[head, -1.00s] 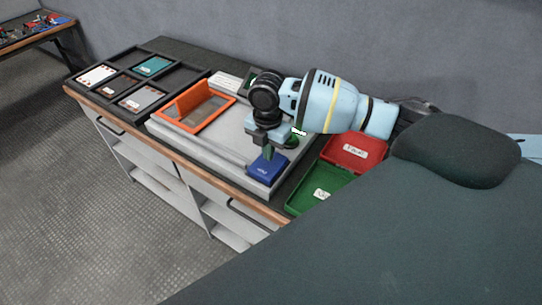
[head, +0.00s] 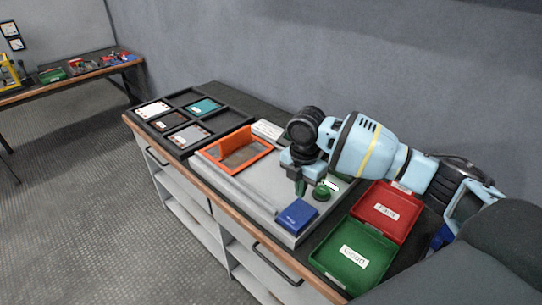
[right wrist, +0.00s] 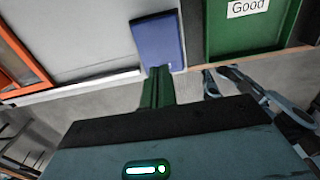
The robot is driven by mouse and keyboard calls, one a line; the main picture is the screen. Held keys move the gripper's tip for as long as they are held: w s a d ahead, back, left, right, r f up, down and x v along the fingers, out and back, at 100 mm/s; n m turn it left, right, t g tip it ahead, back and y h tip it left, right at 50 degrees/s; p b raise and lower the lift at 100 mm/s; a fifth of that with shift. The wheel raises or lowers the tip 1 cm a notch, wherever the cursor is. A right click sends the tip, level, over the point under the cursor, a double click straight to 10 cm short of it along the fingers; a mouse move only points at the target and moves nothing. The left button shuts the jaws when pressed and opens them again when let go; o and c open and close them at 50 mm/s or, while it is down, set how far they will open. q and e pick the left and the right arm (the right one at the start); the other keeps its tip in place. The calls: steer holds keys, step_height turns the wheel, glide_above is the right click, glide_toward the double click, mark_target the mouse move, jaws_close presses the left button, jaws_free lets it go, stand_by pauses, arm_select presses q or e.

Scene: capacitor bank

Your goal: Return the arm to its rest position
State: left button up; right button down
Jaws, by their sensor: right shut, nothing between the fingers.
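My right arm comes in from the right in the head view. Its gripper (head: 300,188) has green fingers pressed together with nothing between them. It is over the grey test fixture (head: 262,198), just behind the blue block (head: 297,214) in the picture. In the right wrist view the shut fingers (right wrist: 158,85) point toward the blue block (right wrist: 157,42), apparently apart from it. A round green button (head: 321,193) is just right of the fingers. My left gripper is not in view.
An orange frame (head: 262,146) is on the fixture's left part. A black compartment tray (head: 178,109) with several cards is further left. A red bin (head: 411,207) and a green "Good" bin (head: 376,238) are right of the fixture. Floor is clear at left.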

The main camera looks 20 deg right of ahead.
steer(key=s+a+f+m+t+y, duration=0.1)
steer(key=s+a+f+m+y, duration=0.35)
steer(key=s+a+f, duration=1)
steer(key=s+d+m+t+h, duration=0.15)
steer(key=s+d+m, duration=0.25)
steer(key=s+m, duration=0.5)
steer(key=s+d+m+h, duration=0.35)
steer(key=s+m, duration=0.35)
steer(key=s, duration=0.3)
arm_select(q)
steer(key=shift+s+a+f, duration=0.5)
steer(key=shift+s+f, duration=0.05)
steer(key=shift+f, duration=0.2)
arm_select(e)
steer(key=w+a+f+t+y, duration=0.2)
steer(key=w+f+t, duration=0.4)
steer(key=f, duration=0.3)
steer(key=shift+t, duration=0.55)
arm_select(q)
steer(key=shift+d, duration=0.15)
arm_select(e)
steer(key=shift+w+f, duration=0.1)
steer(key=shift+w, duration=0.05)
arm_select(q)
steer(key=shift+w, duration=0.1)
